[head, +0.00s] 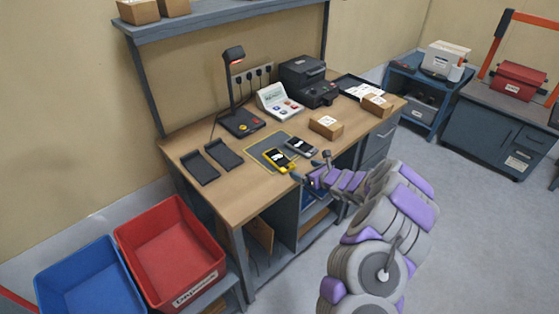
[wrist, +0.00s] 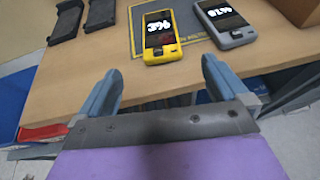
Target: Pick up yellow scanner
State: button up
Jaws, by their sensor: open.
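The yellow scanner (head: 279,160) lies flat on a grey mat (head: 257,152) near the front edge of the wooden desk. In the wrist view the yellow scanner (wrist: 161,38) shows a dark screen with white digits. A grey scanner (head: 301,147) lies just to its right, and it also shows in the wrist view (wrist: 224,22). My gripper (head: 310,173) is at the desk's front edge, close to the yellow scanner and apart from it. In the wrist view my gripper (wrist: 156,82) is open and empty, with the yellow scanner beyond its fingertips.
Black trays (head: 199,167) lie on the desk to the left. A lamp (head: 242,121), a white device (head: 279,101), a black printer (head: 308,82) and cardboard boxes (head: 326,127) stand behind and right. Red (head: 190,282) and blue (head: 70,268) bins stand at lower left.

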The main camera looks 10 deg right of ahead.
jog(key=b, duration=0.1)
send_near(280, 160)
jog(key=x, duration=0.2)
jog(key=shift+w+a+f, duration=0.2)
jog(key=shift+w, duration=0.1)
jog(key=shift+b+x, duration=0.7)
jog(key=shift+x, duration=2.15)
jog(key=shift+w+a+f, duration=0.15)
jog(key=shift+w, duration=0.25)
jog(key=c, duration=1.1)
